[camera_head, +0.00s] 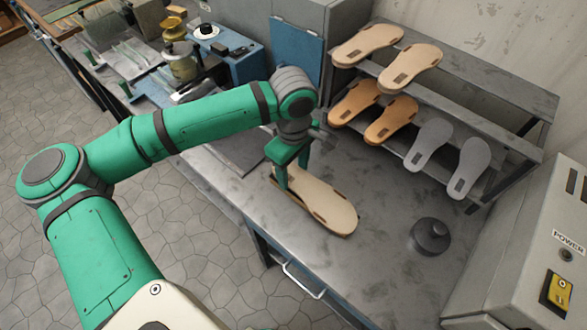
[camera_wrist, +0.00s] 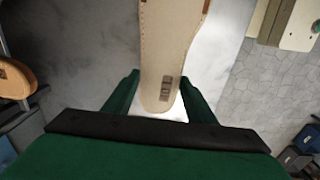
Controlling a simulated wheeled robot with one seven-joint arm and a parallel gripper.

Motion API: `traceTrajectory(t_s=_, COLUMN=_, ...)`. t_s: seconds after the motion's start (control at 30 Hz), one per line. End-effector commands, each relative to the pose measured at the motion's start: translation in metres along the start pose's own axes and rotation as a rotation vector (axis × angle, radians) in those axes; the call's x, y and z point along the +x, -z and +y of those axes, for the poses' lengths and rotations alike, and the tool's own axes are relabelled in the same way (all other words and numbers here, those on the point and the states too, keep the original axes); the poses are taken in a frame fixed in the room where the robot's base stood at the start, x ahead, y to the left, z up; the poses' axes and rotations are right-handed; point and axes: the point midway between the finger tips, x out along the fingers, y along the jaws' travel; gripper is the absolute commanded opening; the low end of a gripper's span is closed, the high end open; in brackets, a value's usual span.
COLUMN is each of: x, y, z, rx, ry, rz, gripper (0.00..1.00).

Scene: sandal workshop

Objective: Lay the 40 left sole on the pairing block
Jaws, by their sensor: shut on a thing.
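A pale beige sole (camera_head: 328,200) with dark slots along its edges is over the grey bench at its front edge. My gripper (camera_head: 291,174) is shut on its heel end, with one finger on each side. In the wrist view the sole (camera_wrist: 172,45) runs up between the fingers (camera_wrist: 157,88), and a dark printed mark shows on its heel, too small to read. A brown edge shows below the sole's left side; I cannot tell whether it is the pairing block or the sole's own side, nor whether the sole touches what is below.
A stepped rack (camera_head: 480,125) at the back right holds beige, tan and grey soles in pairs. A round black object (camera_head: 430,236) stands on the bench (camera_head: 375,200). A grey power box (camera_head: 535,245) is at the right. The bench between sole and rack is clear.

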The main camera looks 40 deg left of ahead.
Motion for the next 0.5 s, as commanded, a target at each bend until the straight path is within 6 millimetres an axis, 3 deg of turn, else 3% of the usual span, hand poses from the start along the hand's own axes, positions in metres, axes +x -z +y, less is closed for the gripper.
traceTrajectory(t_s=0.2, x=0.0029, y=0.0008, z=-0.0006, rx=-0.002, ry=0.001, rz=0.0, gripper=0.22)
traceTrajectory(t_s=0.23, x=0.0031, y=0.0007, z=-0.0005, rx=-0.001, ry=0.001, rz=0.0, gripper=0.53)
traceTrajectory(t_s=0.3, x=0.0029, y=0.0001, z=-0.0001, rx=0.0, ry=0.0, rz=0.0, gripper=0.7)
traceTrajectory(t_s=0.5, x=0.0028, y=-0.0007, z=0.0005, rx=0.002, ry=0.0, rz=0.0, gripper=0.73)
